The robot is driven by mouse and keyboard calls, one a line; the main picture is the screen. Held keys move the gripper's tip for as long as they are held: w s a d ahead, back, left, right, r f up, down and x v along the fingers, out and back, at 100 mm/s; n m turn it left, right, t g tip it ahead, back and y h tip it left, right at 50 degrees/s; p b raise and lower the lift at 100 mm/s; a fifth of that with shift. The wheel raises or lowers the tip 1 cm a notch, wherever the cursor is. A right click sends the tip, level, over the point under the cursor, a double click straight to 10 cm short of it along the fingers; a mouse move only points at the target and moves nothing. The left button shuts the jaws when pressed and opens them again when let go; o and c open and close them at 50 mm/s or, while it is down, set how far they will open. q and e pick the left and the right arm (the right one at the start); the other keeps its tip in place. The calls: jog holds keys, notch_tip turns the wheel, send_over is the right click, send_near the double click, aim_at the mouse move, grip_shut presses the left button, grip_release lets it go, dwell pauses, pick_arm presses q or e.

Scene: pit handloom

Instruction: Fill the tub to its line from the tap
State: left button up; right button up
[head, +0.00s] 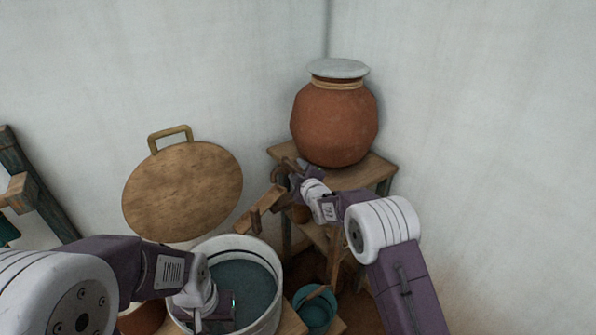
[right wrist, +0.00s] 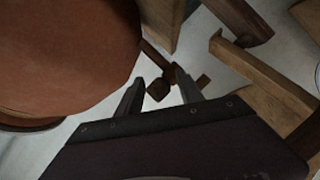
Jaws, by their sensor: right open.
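The white tub (head: 240,243) stands low in the middle of the head view, with a dark blue-grey surface inside, below its rim. A fill line cannot be made out clearly. A brown clay pot (head: 335,122) with a pale lid sits on a wooden stand. A small dark tap-like piece (right wrist: 158,89) shows beside the pot in the right wrist view. My right gripper (head: 287,172) is open, its fingertips (right wrist: 153,82) either side of that piece; contact cannot be told. My left gripper (head: 226,308) is at the tub's near side; its jaws are unclear.
A wooden trough (head: 262,207) slopes between the stand (head: 377,170) and the tub. A round wooden lid (head: 183,190) with a brass handle stands behind the tub, near the wall. A small teal bucket (head: 315,312) is right of the tub. A wooden frame (head: 25,190) is at far left.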

grip_shut()
dwell(1.4)
